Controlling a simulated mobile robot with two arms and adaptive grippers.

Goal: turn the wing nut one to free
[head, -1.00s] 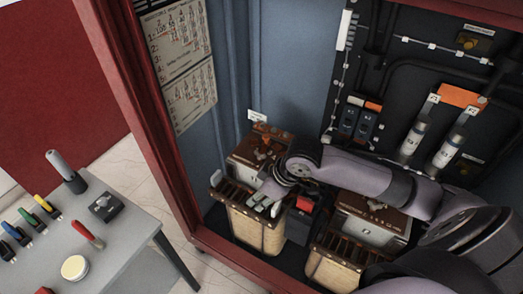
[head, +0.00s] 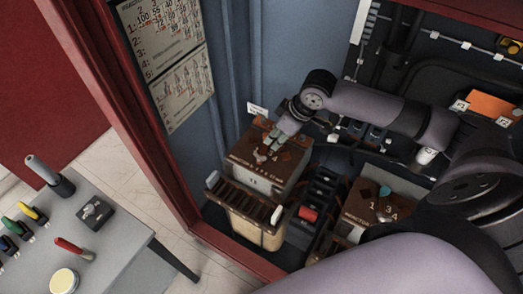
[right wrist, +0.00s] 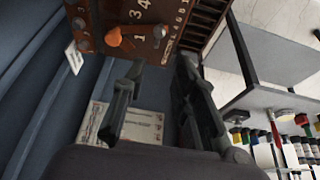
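The left reactor box has a brown top panel (head: 250,155) with printed numbers. In the right wrist view, an orange wing nut (right wrist: 114,37) stands on this panel (right wrist: 90,40) beside the number 1. My right gripper (head: 271,146) is over the panel in the head view and hides part of it, so I cannot clearly make out the wing nut there. In the right wrist view the two fingers (right wrist: 160,65) are apart with nothing between them. The wing nut lies beyond the fingertips, nearer the left finger. My left gripper is not in view.
A second reactor box (head: 358,210) with a teal knob (head: 385,190) stands to the right. The red cabinet frame (head: 150,165) borders the left. A grey table (head: 120,240) with tools stands outside.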

